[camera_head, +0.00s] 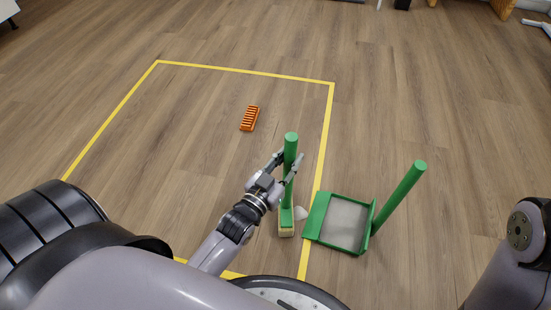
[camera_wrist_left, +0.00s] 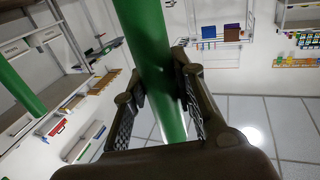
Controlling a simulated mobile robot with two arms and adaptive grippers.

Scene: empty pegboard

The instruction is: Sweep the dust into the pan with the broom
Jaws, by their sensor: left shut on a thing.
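A green broom (camera_head: 286,218) with a pale bristle block stands upright on the wooden floor, inside the yellow outline near its right line. My left gripper (camera_head: 291,165) is shut on the broom's green handle; the handle also shows between the fingers in the left wrist view (camera_wrist_left: 150,60). My right gripper is out of view.
A yellow tape outline (camera_head: 245,71) marks the floor. An orange ribbed block (camera_head: 250,118) lies inside it, beyond the broom. The floor around is mostly clear.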

